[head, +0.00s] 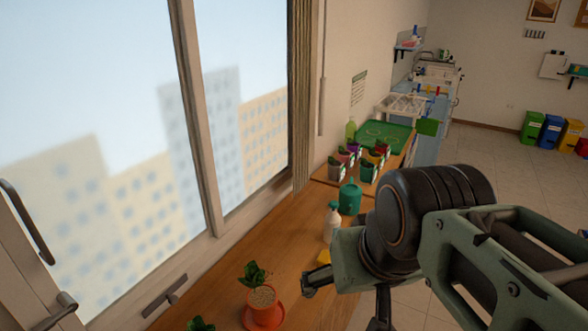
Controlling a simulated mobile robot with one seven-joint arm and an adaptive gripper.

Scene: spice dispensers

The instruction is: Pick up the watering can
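A green watering can (349,198) stands on the wooden counter, beyond a white bottle. Its lower right side is close to the edge of my arm in the picture, and its handle and spout are hard to make out. My gripper (345,303) is nearer to the camera, below and in front of the can, and apart from it. Its two fingers are spread wide, with nothing seen between them. Part of the gripper is hidden by my arm.
On the wooden counter (290,228), a white bottle (333,224) and a yellow item (324,256) stand near my gripper. An orange pot (264,306) with a plant is at the front. Several small planters (368,171) and a green tray (384,138) are behind the can. A window borders the left.

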